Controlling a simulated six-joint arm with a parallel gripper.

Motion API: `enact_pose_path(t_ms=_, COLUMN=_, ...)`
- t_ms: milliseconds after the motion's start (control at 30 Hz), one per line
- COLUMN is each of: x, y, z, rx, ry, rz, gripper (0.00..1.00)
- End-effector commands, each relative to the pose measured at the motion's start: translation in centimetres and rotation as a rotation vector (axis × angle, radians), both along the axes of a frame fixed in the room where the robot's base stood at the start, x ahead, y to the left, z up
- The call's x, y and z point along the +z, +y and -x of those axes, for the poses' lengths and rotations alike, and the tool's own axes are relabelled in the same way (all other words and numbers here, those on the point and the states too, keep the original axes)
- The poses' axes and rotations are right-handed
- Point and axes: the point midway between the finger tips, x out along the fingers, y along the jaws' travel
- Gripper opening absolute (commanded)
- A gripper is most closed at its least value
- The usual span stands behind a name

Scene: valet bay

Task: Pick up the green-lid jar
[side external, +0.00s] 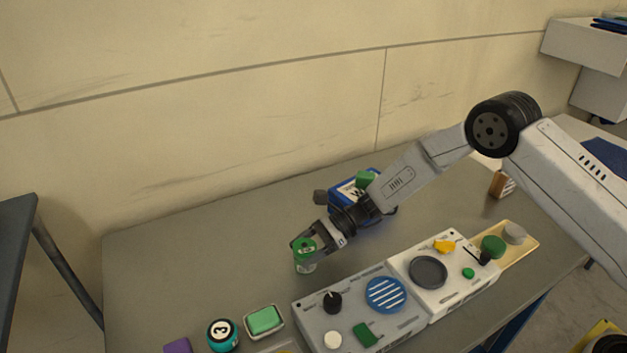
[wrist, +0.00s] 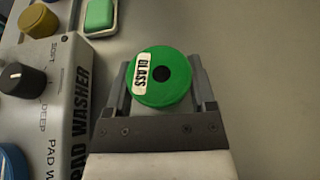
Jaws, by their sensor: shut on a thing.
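The green-lid jar (side external: 304,250) is between the fingers of my gripper (side external: 303,245), beyond the grey control panel in the side view. Its body below the lid looks pale. In the wrist view, the round green lid (wrist: 161,77) has a white label reading "GLASS" and a dark centre spot. My gripper (wrist: 163,85) is shut on the jar, with one finger on each side of it. The jar looks upright. I cannot tell whether its base touches the table.
A grey panel (side external: 318,314) with knobs and a white panel (side external: 447,299) stand close by. A blue box (side external: 341,204) is behind my wrist. A green block in a dish (side external: 264,320) and a teal ball (side external: 222,335) lie nearer the front. The table left of the jar is clear.

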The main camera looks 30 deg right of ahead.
Motion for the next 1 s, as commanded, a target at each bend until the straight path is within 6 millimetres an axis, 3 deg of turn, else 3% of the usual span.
enact_pose_path(t_ms=367, x=0.8, y=0.0, z=-0.1, rx=0.001, ry=-0.002, rz=0.0, gripper=0.15)
enact_pose_path(t_ms=633, x=3.4, y=0.0, z=0.0, rx=0.001, ry=-0.002, rz=0.0, gripper=0.15)
enact_pose_path(t_ms=1000, x=7.5, y=-1.3, z=3.4, rx=0.0, ry=-0.002, rz=0.0, gripper=0.15)
